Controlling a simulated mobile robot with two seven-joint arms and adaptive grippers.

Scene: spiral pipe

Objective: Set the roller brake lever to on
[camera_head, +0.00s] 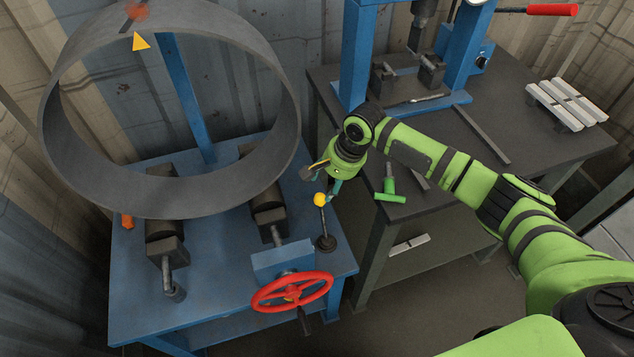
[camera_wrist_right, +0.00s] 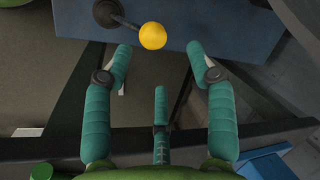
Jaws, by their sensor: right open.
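The roller brake lever is a thin dark rod with a yellow ball knob (camera_head: 320,199), rising from a round dark base at the right edge of the blue table. It stands nearly upright in the head view. My right gripper (camera_head: 322,180) is just above and behind the knob, with its fingers apart. In the right wrist view the yellow knob (camera_wrist_right: 153,36) lies just beyond the spread teal fingertips of the right gripper (camera_wrist_right: 160,49), between their lines. No contact is visible. My left gripper is out of view.
A large grey pipe ring (camera_head: 62,120) stands over dark rollers (camera_head: 268,208) on the blue table (camera_head: 215,300). A red handwheel (camera_head: 292,291) is at its front. A dark workbench (camera_head: 480,150) with a blue press and a green T-shaped tool (camera_head: 390,190) lies to the right.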

